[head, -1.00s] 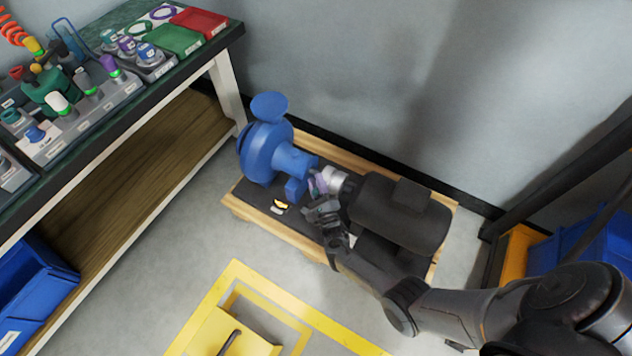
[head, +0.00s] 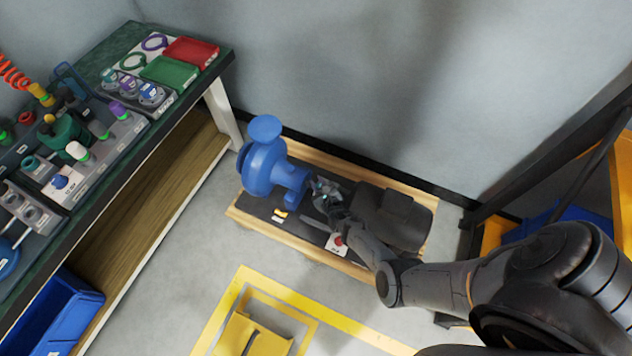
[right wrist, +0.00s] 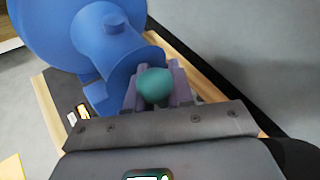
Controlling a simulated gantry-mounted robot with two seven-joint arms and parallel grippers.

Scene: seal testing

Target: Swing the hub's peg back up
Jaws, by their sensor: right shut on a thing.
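A blue pump (head: 268,168) sits on a wooden-edged base and is joined toward a dark motor (head: 390,212). The hub between them is mostly hidden by my right gripper (head: 325,193). In the right wrist view, a rounded teal end, seemingly the hub's peg (right wrist: 155,86), stands between the purple fingers of my right gripper (right wrist: 156,92), which is shut on it. The peg's lower part and the hub are hidden there. My left gripper is not in view.
A workbench (head: 120,150) with trays and fittings stands at the left. A white plate with a red button (head: 337,242) is on the pump base near my right arm. Yellow floor marking (head: 270,285) lies in front. The wall is close behind.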

